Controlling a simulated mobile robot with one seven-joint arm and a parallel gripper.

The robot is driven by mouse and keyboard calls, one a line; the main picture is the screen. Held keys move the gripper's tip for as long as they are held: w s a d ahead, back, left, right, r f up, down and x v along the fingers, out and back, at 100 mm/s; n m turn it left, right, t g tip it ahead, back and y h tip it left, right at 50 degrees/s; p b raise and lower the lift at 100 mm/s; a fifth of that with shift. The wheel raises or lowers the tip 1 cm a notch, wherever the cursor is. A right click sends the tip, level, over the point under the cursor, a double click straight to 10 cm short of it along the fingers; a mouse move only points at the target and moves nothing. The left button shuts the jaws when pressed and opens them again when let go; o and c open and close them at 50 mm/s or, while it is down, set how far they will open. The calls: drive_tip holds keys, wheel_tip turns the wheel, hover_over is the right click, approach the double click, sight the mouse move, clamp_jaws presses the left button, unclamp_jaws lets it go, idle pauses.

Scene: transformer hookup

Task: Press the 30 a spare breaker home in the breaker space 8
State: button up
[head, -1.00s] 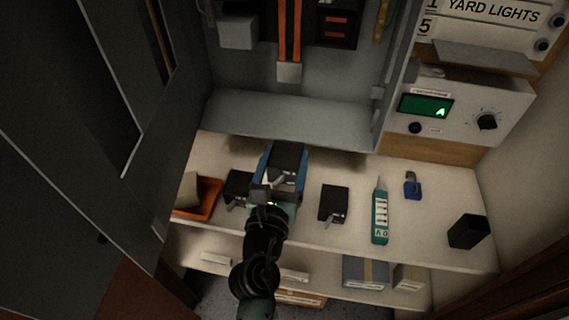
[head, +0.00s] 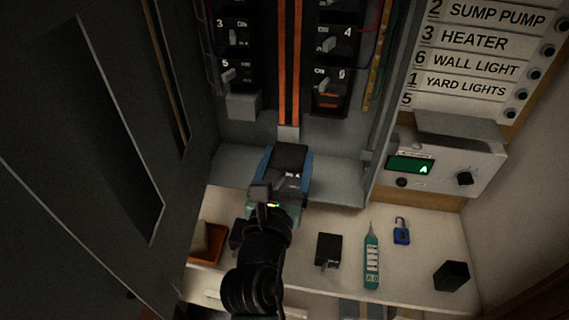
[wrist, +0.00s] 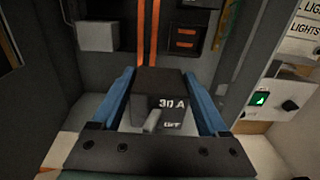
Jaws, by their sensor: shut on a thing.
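My gripper (head: 286,163) is shut on a black breaker (head: 290,156), its blue fingers on either side. In the wrist view the breaker (wrist: 158,90) reads 30 A, and its grey lever sits beside the word OFF. The gripper holds it in the air before the lower part of the open panel, apart from the busbars. The open space with orange contacts (head: 328,100) is at the bottom of the panel's right column, above and right of the held breaker. It also shows in the wrist view (wrist: 185,38). I cannot read a number 8 there.
Breakers marked 3 (head: 233,36) and 5 (head: 235,77) fill the left column, above a grey block (head: 243,106). Orange busbars (head: 289,70) run down the middle. The shelf (head: 345,215) holds another black breaker (head: 328,250), a teal tester (head: 371,262) and a blue padlock (head: 401,231).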

drive_tip(key=w+d+r+p, duration=0.2)
drive_tip(key=d+r+p, duration=0.2)
drive_tip(key=p, duration=0.8)
drive_tip(key=shift+d+r+p, duration=0.35)
drive_tip(key=shift+d+r, duration=0.05)
drive_tip(key=shift+d, duration=0.6)
drive_tip(key=w+d, duration=0.1)
drive_tip(key=w, duration=0.5)
drive_tip(key=shift+w+d+f, duration=0.1)
drive_tip(key=shift+w+d, duration=0.05)
drive_tip(key=shift+w, duration=0.05)
idle(0.3)
drive_tip(key=shift+w+d+b, duration=0.25)
drive_tip(key=shift+w+b, duration=0.35)
drive_tip(key=shift+w, duration=0.6)
drive_tip(key=shift+w, duration=0.1)
